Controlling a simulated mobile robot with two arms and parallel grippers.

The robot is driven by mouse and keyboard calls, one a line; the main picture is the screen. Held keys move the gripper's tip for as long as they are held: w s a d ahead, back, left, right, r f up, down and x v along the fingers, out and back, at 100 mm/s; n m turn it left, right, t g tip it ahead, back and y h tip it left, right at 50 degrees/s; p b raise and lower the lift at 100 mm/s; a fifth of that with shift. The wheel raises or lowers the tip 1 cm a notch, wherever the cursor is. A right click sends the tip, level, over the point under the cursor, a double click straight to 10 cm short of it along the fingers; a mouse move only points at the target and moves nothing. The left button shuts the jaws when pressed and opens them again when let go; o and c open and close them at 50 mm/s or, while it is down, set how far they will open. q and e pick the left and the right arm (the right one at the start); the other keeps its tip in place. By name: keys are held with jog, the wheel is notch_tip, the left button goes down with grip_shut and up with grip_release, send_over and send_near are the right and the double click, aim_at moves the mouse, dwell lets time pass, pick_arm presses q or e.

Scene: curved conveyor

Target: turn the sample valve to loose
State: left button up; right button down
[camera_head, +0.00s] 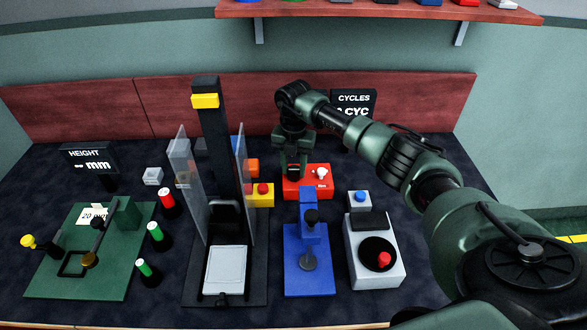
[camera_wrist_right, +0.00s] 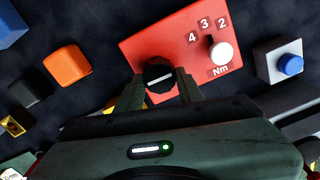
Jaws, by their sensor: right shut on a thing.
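The sample valve appears to be the black round knob (camera_wrist_right: 158,75) with a white line across its top, on the red box (camera_wrist_right: 135,48) in the wrist view. The line lies nearly level in that picture, tilted slightly up to the right. My right gripper (camera_wrist_right: 160,88) has one finger on each side of the knob and is shut on it. In the head view my right gripper (camera_head: 292,173) reaches down onto the left part of the red box (camera_head: 310,193) and hides most of the knob. My left gripper is not in view.
A white knob (camera_wrist_right: 221,54) with numbers and "Nm" stands on the same red box, right of my fingers. A white box with a blue button (camera_wrist_right: 290,64) is to the right. An orange block (camera_wrist_right: 68,64) is to the left. The blue stand (camera_head: 309,275) is in front.

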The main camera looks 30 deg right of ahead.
jog(key=n+b, duration=0.1)
jog(key=n, duration=0.3)
jog(key=shift+d+n, duration=0.1)
jog(key=shift+n, duration=0.3)
jog(key=n+b, duration=0.1)
jog(key=n, duration=0.3)
jog(key=n+b, duration=0.1)
jog(key=n, duration=0.4)
jog(key=shift+d+b, duration=0.15)
jog(key=shift+b, duration=0.15)
jog(key=shift+w+r+n+b, duration=0.1)
jog(key=shift+n+b, duration=0.35)
jog(key=shift+n, duration=1.85)
jog(key=c, duration=0.9)
grip_release()
